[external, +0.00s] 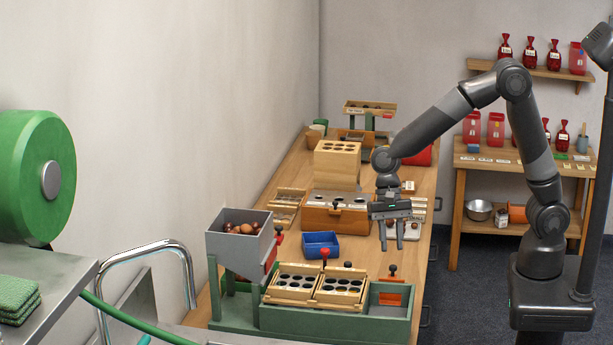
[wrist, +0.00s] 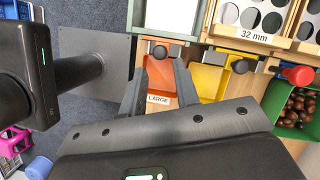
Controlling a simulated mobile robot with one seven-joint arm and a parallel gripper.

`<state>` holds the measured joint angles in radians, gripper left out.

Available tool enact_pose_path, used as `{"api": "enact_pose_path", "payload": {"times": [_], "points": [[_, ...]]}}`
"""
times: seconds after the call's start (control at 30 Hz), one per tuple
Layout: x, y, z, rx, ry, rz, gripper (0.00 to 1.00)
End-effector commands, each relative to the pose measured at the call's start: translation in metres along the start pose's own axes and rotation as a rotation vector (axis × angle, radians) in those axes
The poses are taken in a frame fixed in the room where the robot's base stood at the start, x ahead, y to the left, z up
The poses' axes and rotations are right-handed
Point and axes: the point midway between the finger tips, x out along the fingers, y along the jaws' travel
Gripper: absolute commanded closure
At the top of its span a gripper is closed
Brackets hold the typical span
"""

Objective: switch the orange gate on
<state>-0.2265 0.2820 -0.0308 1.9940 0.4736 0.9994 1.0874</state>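In the external view an orange piece (external: 391,293), likely the orange gate, sits at the right end of the green sorting bench (external: 330,322), with a dark knob (external: 392,269) above it. In the wrist view an orange part with a LARGE label (wrist: 158,100) shows between my fingers, with a dark knob (wrist: 160,52) just beyond it. My gripper (external: 391,247) points down above and behind that end of the bench. Its two fingers are apart and nothing shows between them as held; the fingers (wrist: 160,76) partly cover the orange part. I cannot tell whether they touch anything.
A yellow part (wrist: 207,82) with another dark knob (wrist: 240,66) and a red knob (wrist: 300,75) are close by. Perforated trays (external: 292,283), a chestnut hopper (external: 240,230) and a blue bin (external: 320,244) stand left of my gripper. A wooden block (external: 337,165) is behind.

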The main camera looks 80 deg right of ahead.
Motion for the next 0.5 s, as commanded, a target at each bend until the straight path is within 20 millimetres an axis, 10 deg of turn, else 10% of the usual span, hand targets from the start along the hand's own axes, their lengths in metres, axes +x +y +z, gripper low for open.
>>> {"api": "enact_pose_path", "payload": {"times": [0.5], "points": [[-0.063, 0.000, 0.000, 0.001, 0.000, 0.000, 0.71]]}}
